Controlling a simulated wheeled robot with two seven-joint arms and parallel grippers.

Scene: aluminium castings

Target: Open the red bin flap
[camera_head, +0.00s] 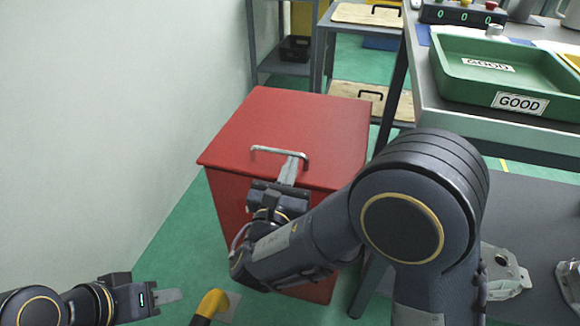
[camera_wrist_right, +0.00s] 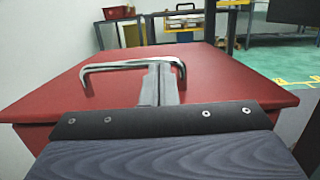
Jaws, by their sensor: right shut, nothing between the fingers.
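The red bin (camera_head: 345,115) stands on the floor in the middle of the head view, its sloping red flap (camera_head: 290,115) lying closed on top. A silver bar handle (camera_head: 268,150) is fixed near the flap's front edge; it also shows in the right wrist view (camera_wrist_right: 105,67). My right gripper (camera_head: 293,162) is shut and empty. Its fingers (camera_wrist_right: 158,85) point at the handle's right part, with the tips at or just under the bar; I cannot tell if they touch. My left gripper (camera_head: 178,295) looks shut and empty, low at the left, away from the bin.
A grey table with a green tray (camera_head: 465,95) marked GOOD stands close on the bin's right. Metal castings (camera_head: 503,275) lie at lower right. Shelving (camera_head: 315,60) stands behind the bin, a white wall on its left. A yellow post (camera_head: 211,303) rises near my left gripper.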

